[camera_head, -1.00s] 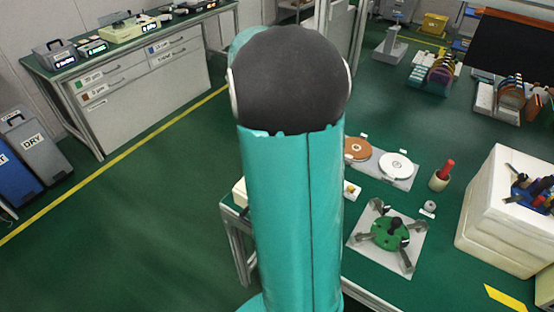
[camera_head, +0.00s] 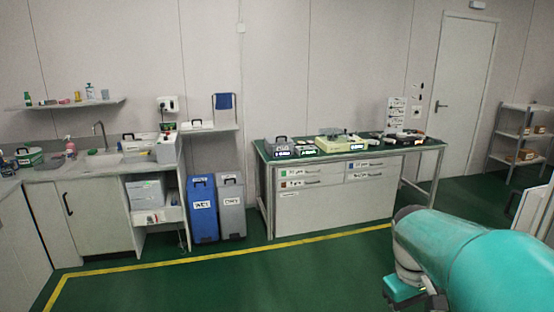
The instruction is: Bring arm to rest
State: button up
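My teal arm shows at the lower right, folded, with a thick link running off the right edge and a grey and white joint at its left end. Below that joint are a smaller teal part and some dark parts, cut off by the bottom edge. I cannot make out my gripper's fingers anywhere in this view. No other object belongs to the task.
A bench (camera_head: 330,207) with instruments stands by the back wall. Left of it are a blue bin (camera_head: 202,210), a grey bin (camera_head: 231,207) and a sink counter (camera_head: 92,170). Shelves (camera_head: 523,132) stand at the far right. Green floor is clear up to a yellow line (camera_head: 215,248).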

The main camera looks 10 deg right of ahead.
jog(key=s+a+r+t, duration=0.2)
jog(key=s+a+t, duration=0.1)
jog(key=a, duration=0.6)
jog(key=s+a+r+t+y, duration=0.1)
jog(key=s+a+r+t, duration=0.1)
jog(key=a, duration=0.7)
jog(key=shift+s+a+r+m+t+y, duration=0.15)
jog(key=shift+s+a+m+t+y, duration=0.25)
jog(key=shift+t, duration=0.5)
jog(key=shift+s, duration=0.15)
